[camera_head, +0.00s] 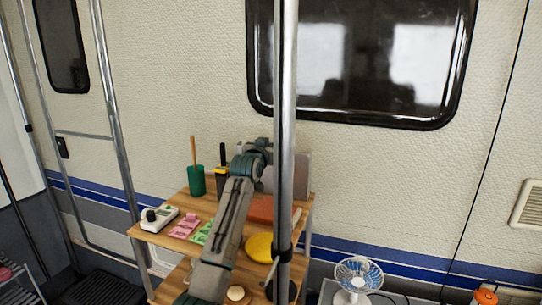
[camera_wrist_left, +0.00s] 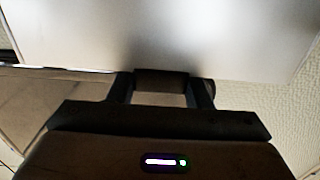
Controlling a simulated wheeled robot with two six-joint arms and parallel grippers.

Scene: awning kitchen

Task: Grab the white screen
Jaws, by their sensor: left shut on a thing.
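The white screen (camera_wrist_left: 160,35) fills the top of the left wrist view as a flat, pale panel. In the head view it shows as a grey-white panel (camera_head: 303,172) at the back of the wooden table, partly hidden by a metal pole and my arm. My left gripper (camera_wrist_left: 161,88) is shut on the screen's near edge. In the head view the left gripper (camera_head: 263,150) is at the panel's upper left, its fingers hard to make out. My right gripper is not in view.
A vertical metal pole (camera_head: 286,100) stands in front of the table. A white fan (camera_head: 358,276) stands at right.

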